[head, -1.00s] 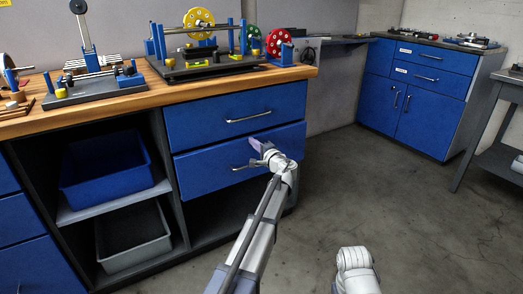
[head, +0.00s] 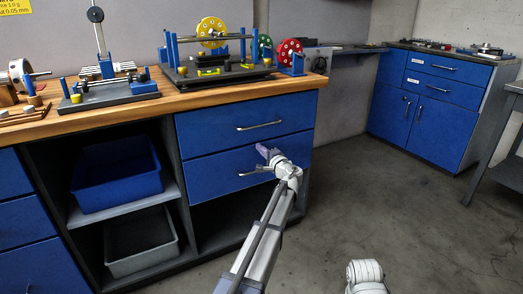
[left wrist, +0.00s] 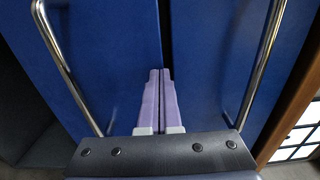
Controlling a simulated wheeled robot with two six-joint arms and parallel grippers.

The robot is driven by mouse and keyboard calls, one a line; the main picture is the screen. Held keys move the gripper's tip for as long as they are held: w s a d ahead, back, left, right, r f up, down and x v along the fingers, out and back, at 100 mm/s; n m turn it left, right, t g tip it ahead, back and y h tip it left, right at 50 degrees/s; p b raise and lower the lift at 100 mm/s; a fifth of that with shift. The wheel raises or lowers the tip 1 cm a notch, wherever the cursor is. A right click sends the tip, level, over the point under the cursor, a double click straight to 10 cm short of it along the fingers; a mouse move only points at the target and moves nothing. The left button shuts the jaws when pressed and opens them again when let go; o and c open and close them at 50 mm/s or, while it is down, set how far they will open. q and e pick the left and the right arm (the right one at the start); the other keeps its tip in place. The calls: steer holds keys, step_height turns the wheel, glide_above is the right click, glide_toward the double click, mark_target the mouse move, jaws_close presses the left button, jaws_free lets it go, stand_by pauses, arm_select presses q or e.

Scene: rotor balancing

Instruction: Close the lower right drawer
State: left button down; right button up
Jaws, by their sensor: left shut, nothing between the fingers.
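The lower right drawer (head: 215,172) is the blue front below the upper drawer (head: 205,128) in the wooden-topped bench. Its front looks about flush with the upper one, with a thin dark seam between them. Its bar handle (head: 256,171) is partly hidden by my gripper. My left gripper (head: 264,152) is shut and empty, at the upper middle of the lower drawer front. In the left wrist view its purple fingertips (left wrist: 160,75) point at the seam, with the lower drawer (left wrist: 100,60) on the left. I cannot tell whether they touch it. My right gripper is out of view.
The bench top (head: 130,107) carries a balancing stand (head: 218,72) and other fixtures. Open shelves to the left hold a blue bin (head: 117,188) and a grey bin (head: 142,258). An open space lies below the drawer. The floor (head: 400,210) to the right is clear.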

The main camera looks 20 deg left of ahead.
arm_select(q)
steer(key=v, duration=1.4)
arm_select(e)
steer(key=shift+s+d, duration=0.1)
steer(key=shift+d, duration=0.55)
arm_select(q)
steer(key=s+d+f+n+g+h+p, duration=0.1)
steer(key=s+d+f+g+h+p, duration=0.25)
steer(key=s+d, duration=0.65)
steer(key=s+d+f+n+g+h+p, duration=0.1)
steer(key=s+d+f+g+h+p, duration=0.3)
steer(key=s, duration=0.9)
steer(key=s+d+f+n+g+h+p, duration=0.25)
steer(key=s+d+f+g+h, duration=0.2)
steer(key=s+d, duration=0.6)
step_height(320, 180, up, 38)
steer(key=s+a+h+p, duration=0.1)
steer(key=p, duration=3.7)
steer(key=shift+a+m+t, duration=0.2)
steer(key=shift+m+t, duration=0.15)
steer(key=shift+t, duration=0.05)
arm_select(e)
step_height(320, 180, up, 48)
